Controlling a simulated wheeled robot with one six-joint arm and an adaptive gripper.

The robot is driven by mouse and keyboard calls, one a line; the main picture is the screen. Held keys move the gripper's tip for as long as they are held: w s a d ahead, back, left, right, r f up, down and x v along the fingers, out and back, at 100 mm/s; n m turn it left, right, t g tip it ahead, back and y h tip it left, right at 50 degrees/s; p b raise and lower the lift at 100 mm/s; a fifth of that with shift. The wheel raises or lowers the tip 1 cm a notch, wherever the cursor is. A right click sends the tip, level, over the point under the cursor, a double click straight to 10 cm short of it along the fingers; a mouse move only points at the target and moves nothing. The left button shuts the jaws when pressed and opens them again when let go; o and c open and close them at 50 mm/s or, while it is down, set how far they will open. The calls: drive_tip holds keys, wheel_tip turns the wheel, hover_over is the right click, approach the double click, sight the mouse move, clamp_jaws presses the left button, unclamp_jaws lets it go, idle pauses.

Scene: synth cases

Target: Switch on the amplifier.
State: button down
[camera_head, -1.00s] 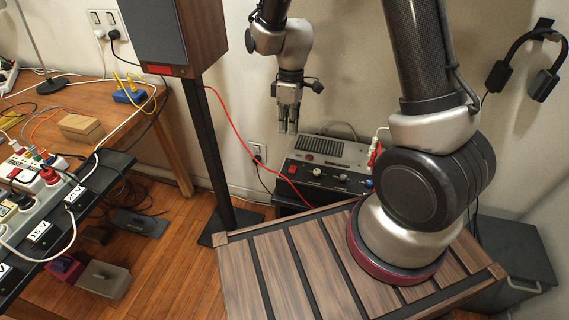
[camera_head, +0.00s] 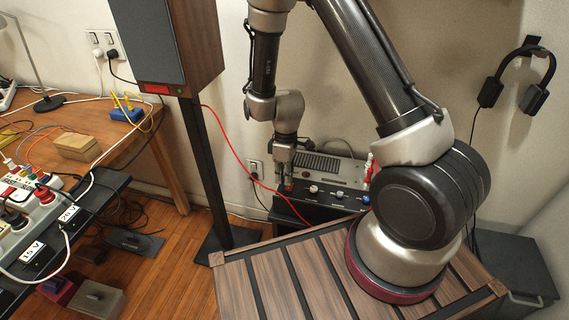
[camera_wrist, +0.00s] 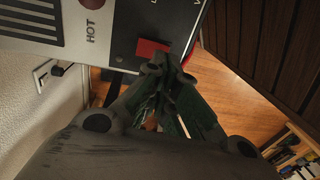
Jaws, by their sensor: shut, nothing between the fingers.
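The amplifier (camera_head: 351,171) is a grey unit with a vented top and a black front panel with several knobs. It stands against the wall behind my base. Its red rocker switch (camera_wrist: 150,48) is at the panel's end, near the word HOT in the wrist view. My gripper (camera_head: 282,187) is shut and empty, pointing down at the amplifier's left end. In the wrist view the fingertips (camera_wrist: 170,68) are right beside the red switch and overlap its edge. I cannot tell whether they touch it or which way it is set.
A tall speaker (camera_head: 168,45) on a black stand is left of the arm. A red cable (camera_head: 232,150) runs from it toward the amplifier. A wall socket (camera_head: 255,169) with a plug is behind. Headphones (camera_head: 515,75) hang on the right wall. A wooden desk (camera_head: 130,150) is at left.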

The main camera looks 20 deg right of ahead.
sight(283, 190)
drive_tip(key=shift+s+f, duration=0.1)
drive_tip(key=shift+f, duration=0.75)
drive_tip(key=shift+a+f, duration=0.1)
drive_tip(key=shift+s+f, duration=0.15)
drive_tip(key=shift+f, duration=0.1)
drive_tip(key=shift+r, duration=0.1)
drive_tip(key=shift+w+d+r, duration=0.2)
drive_tip(key=shift+w+d, duration=0.2)
drive_tip(key=shift+w, duration=0.3)
drive_tip(key=shift+r, duration=0.4)
wheel_tip(283, 190, up, 13)
drive_tip(key=s+a, duration=0.1)
drive_tip(key=shift+s, duration=0.25)
